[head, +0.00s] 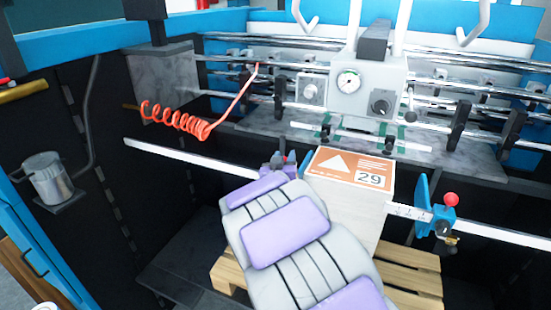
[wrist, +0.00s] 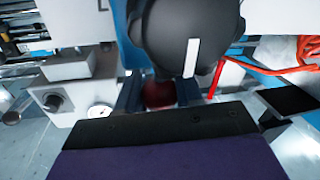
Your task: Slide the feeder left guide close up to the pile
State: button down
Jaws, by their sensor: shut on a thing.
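The pile (head: 342,196) is a pale stack topped by an orange and white sheet marked 29. My gripper (head: 280,165) is at the pile's left back corner, over the white rail. In the wrist view my gripper (wrist: 158,84) is shut on a dark red knob (wrist: 158,96), seen between its two dark fingers. The left guide (head: 305,160) shows only as a thin blue piece between my gripper and the pile; my arm hides the rest. I cannot tell whether it touches the pile. The right guide (head: 423,203), blue with a red knob, stands just right of the pile.
The white rail (head: 190,162) runs left and right past the pile and is bare to the left. A coiled orange hose (head: 178,122) hangs above it. A grey gauge box (head: 367,88) stands behind. A wooden pallet (head: 410,268) lies below; a metal pot (head: 48,180) is far left.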

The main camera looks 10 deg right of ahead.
jog(key=shift+w+a, duration=0.2)
jog(key=shift+a, duration=0.2)
jog(key=c, duration=0.9)
grip_release()
jog(key=shift+s+d, duration=0.15)
jog(key=shift+d, duration=0.2)
jog(key=shift+c, duration=0.2)
jog(key=shift+o, duration=0.9)
jog(key=shift+a, duration=0.2)
jog(key=shift+s, duration=0.1)
